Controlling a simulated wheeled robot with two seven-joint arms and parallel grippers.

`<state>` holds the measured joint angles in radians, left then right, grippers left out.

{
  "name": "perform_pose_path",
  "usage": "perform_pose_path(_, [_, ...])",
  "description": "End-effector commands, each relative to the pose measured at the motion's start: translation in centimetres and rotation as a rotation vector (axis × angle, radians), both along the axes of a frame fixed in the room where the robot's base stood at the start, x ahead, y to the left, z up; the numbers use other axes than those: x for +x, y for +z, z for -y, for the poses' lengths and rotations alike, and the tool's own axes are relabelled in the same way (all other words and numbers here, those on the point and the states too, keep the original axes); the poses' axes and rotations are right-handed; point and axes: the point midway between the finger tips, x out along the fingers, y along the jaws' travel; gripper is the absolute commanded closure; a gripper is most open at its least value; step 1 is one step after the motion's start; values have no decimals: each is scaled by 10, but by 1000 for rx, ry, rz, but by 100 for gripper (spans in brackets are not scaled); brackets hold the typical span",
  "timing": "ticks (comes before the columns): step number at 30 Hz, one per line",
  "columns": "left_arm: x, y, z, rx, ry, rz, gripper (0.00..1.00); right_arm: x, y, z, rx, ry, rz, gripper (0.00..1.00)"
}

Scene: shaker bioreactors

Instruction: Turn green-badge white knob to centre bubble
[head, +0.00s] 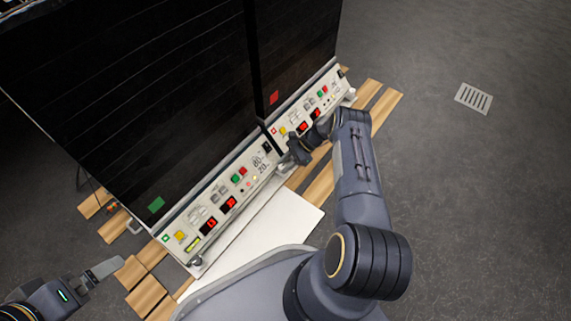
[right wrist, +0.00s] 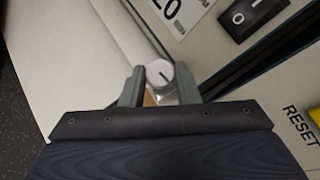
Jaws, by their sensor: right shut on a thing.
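The left unit carries a green badge (head: 155,205) on its dark front and a cream control panel below. A small yellow-green vial (head: 192,244) is at the panel's left end; its bubble is too small to make out. My right gripper (head: 289,152) is at the panel's right end. In the right wrist view my right gripper (right wrist: 160,88) is shut on a white knob (right wrist: 159,72) with a dark pointer line, one finger on each side. The gripper hides this knob in the head view. My left gripper (head: 100,270) is at the lower left, away from the panel; its jaw opening is unclear.
A second unit with a red badge (head: 274,97) stands close on the right, with its own panel (head: 310,105). A black rocker switch (right wrist: 250,15) sits near the held knob. Wooden slats (head: 146,296) lie under the units. The floor on the right is clear around a drain grate (head: 473,98).

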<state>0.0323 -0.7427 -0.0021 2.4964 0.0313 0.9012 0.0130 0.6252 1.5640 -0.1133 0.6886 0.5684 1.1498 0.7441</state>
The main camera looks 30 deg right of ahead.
Motion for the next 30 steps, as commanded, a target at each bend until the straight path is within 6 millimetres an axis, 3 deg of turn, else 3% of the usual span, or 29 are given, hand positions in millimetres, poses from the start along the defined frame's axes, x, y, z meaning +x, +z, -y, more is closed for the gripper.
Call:
perform_pose_path(8, [0,0,0,0,0,0,0,0,0,0,0,1,0,94])
perform_pose_path(9, [0,0,0,0,0,0,0,0,0,0,0,1,0,69])
perform_pose_path(14, [0,0,0,0,0,0,0,0,0,0,0,-1,1,50])
perform_pose_path(30, [0,0,0,0,0,0,0,4,1,1,-4,-8,9,50])
